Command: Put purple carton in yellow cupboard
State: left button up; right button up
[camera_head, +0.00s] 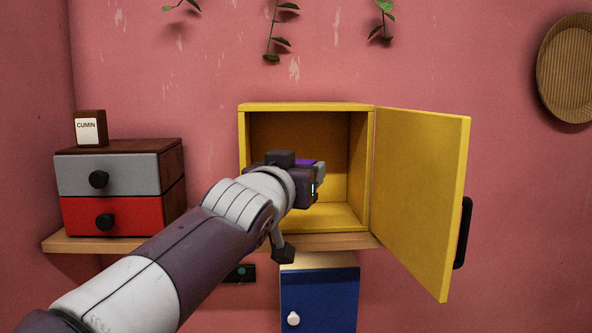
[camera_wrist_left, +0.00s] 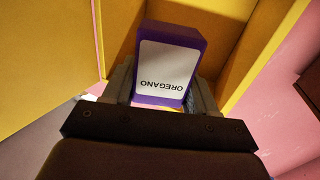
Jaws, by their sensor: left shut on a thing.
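The yellow cupboard (camera_head: 307,107) stands on a wooden shelf with its door (camera_head: 420,190) swung open to the right. The purple carton (camera_wrist_left: 168,62) has a white label reading OREGANO, which appears upside down in the left wrist view. My left gripper (camera_wrist_left: 160,95) is shut on the carton, with a finger on each side of it. In the head view the gripper is at the cupboard's opening, and only a small purple patch of the carton (camera_head: 305,162) shows past it. The gripper hides part of the cupboard's inside. My right gripper is not in view.
A small chest with a grey drawer (camera_head: 125,176) and a red drawer (camera_head: 140,208) stands on the shelf (camera_head: 62,243) at left, with a CUMIN carton (camera_head: 90,128) on top. A blue cabinet (camera_head: 325,300) is below. The visible cupboard floor (camera_head: 342,217) is clear.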

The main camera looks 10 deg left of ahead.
pick_arm(q)
jog(key=w+a+p, duration=0.3)
jog(key=w+p, duration=0.3)
jog(key=w, duration=0.3)
jog(key=f, duration=0.6)
jog(key=shift+w+f, duration=0.1)
jog(key=shift+w, duration=0.2)
jog(key=shift+w+f, duration=0.15)
jog(key=shift+f, duration=0.05)
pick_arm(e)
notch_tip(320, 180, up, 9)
pick_arm(q)
jog(key=shift+w+a+f, duration=0.1)
jog(key=shift+f, duration=0.15)
jog(key=shift+f+b, duration=0.2)
jog(key=shift+b, duration=0.1)
jog(key=o, duration=1)
jog(key=shift+r, duration=0.2)
jog(key=shift+s, duration=0.3)
jog(key=s+b, duration=0.1)
jog(key=s, duration=0.2)
jog(key=s+b, duration=0.2)
jog(key=s, duration=0.2)
jog(key=s+a+b, duration=0.1)
jog(key=s, duration=0.3)
jog(key=shift+s, duration=0.2)
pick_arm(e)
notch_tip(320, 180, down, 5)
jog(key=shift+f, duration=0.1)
